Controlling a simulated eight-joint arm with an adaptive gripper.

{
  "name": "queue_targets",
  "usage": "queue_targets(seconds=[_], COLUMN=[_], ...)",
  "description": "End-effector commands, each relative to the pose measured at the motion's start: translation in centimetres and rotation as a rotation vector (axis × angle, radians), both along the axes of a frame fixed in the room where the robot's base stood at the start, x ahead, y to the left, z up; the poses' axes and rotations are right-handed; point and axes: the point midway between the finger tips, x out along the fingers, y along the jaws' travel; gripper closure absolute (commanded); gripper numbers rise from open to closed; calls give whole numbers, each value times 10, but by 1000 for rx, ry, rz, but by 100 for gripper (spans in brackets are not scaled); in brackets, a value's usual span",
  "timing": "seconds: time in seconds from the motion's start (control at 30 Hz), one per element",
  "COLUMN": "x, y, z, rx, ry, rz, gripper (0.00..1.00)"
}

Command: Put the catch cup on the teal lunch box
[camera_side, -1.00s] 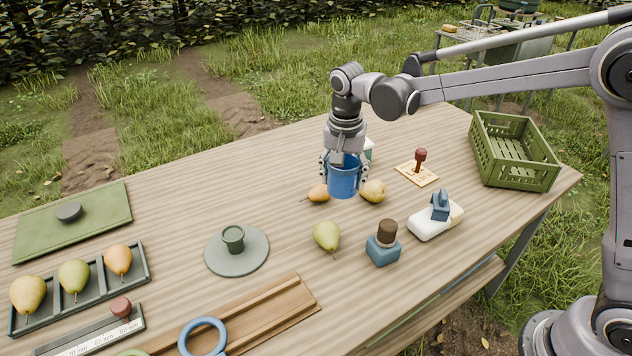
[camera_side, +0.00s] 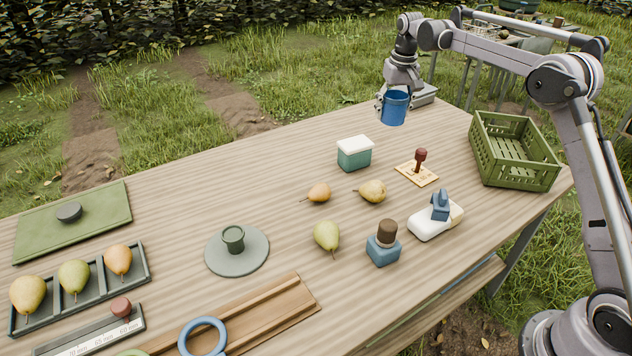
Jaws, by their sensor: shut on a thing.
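The catch cup appears to be the blue cup (camera_side: 394,109), upright in my gripper (camera_side: 383,103), which is shut on it. My gripper holds it in the air over the far right part of the table. The teal lunch box (camera_side: 355,154) has a white lid and stands on the table, below and to the left of the cup in the picture. Its lid is bare, and the cup is apart from it. The cup partly hides the gripper's fingers.
Loose pears (camera_side: 372,191) lie in front of the lunch box. A wooden board with a red-brown knob (camera_side: 420,163) is to its right, and a green crate (camera_side: 513,150) stands at the right edge.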

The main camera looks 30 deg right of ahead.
Motion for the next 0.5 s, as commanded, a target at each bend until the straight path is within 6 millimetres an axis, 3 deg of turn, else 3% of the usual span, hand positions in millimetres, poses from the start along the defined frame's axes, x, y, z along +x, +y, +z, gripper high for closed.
queue_targets(seconds=[0.3, 0.5], x=[39, 55], y=[52, 73], z=[-39, -54], rx=[0, -1], ry=[0, 0], rz=[3, 1], gripper=[65, 65])
